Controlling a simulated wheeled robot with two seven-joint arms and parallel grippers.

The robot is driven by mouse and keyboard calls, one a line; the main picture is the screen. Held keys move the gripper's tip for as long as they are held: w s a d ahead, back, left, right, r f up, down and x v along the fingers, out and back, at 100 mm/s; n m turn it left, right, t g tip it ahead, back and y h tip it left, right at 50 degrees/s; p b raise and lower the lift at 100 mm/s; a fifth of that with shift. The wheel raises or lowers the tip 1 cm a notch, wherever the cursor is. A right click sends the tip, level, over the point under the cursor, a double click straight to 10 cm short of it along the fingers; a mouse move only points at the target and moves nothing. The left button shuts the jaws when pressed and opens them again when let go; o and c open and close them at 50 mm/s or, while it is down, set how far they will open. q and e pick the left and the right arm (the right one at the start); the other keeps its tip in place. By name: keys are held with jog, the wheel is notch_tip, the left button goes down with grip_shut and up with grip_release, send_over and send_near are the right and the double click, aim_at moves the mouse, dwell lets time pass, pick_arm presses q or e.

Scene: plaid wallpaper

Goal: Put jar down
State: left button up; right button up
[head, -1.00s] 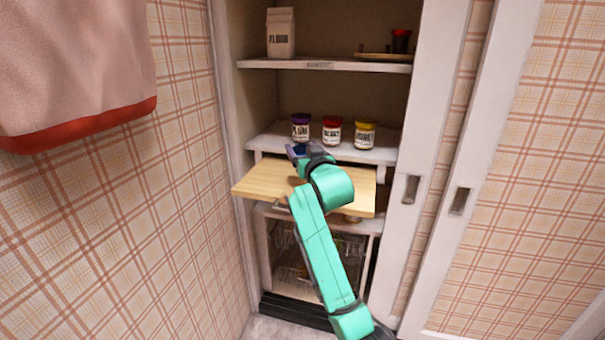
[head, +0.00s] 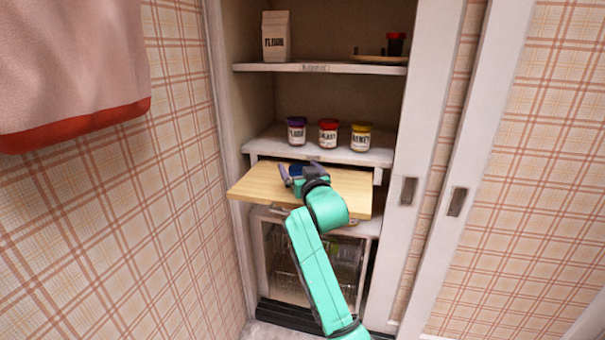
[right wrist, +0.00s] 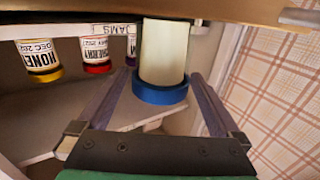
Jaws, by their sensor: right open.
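A jar with a blue lid (right wrist: 160,92) and a pale body (right wrist: 163,50) stands upright on the pull-out wooden board (head: 252,190); the right wrist view shows it upside down, its base meeting the board. In the head view only its blue lid (head: 296,171) shows well. My right gripper (head: 297,172) is open around the jar, one finger on each side, with a gap beside the lid at left and a narrower one at right. My left gripper is not in view.
Jars with purple (head: 297,130), red (head: 328,132) and yellow (head: 361,137) lids stand in a row on the shelf (head: 385,155) above the board. A flour bag (head: 276,36) is on the top shelf. A wire rack sits below. The board's left part is clear.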

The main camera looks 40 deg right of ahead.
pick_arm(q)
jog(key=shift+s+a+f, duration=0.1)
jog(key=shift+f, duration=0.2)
pick_arm(e)
jog(key=v, duration=1.2)
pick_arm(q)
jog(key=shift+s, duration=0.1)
pick_arm(e)
jog(key=shift+r, duration=0.1)
